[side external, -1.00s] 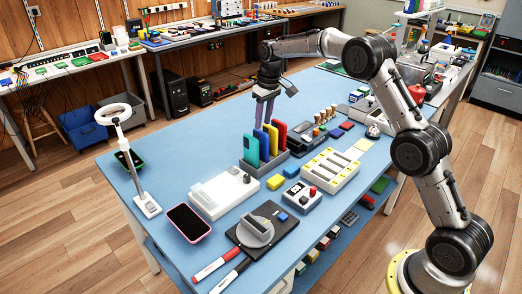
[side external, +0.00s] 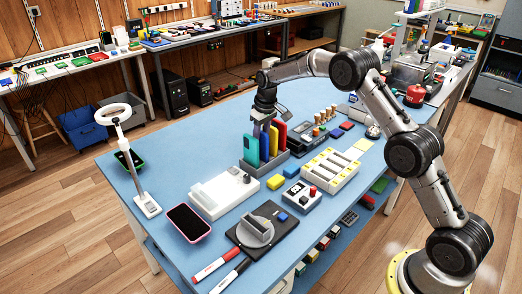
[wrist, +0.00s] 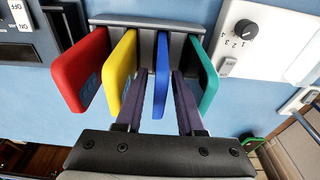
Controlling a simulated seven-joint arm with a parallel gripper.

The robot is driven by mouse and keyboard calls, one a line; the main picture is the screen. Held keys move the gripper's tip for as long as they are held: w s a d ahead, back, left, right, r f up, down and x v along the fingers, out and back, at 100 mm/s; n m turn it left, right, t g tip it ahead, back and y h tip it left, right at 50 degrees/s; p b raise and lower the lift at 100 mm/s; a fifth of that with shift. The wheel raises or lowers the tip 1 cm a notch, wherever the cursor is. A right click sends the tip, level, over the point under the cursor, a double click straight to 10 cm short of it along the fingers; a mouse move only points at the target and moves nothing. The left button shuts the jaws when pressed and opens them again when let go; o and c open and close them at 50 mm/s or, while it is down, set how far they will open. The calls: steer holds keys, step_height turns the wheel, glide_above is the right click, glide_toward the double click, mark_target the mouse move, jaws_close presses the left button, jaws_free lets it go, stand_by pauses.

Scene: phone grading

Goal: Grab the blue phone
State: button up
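The blue phone (wrist: 161,75) stands on edge in a slot of a grey rack (wrist: 140,20), between the yellow phone (wrist: 121,70) and the teal phone (wrist: 205,78). The red phone (wrist: 80,68) stands beyond the yellow one. In the wrist view my gripper (wrist: 160,88) is open, with one finger on each side of the blue phone and a gap to it on both sides. In the side view the blue phone (side external: 264,146) is partly hidden, and my gripper (side external: 263,121) is right above the rack, pointing down.
A white device with a knob (wrist: 245,35) lies beside the rack. A pink-rimmed phone (side external: 188,222), a black pad with a round stand (side external: 257,232) and a yellow-white tray (side external: 330,172) lie on the blue table. The table's left side near the ring lamp (side external: 145,203) has free room.

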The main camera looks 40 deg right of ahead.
jaws_close()
steer(key=shift+r, duration=0.2)
steer(key=shift+r, duration=2.15)
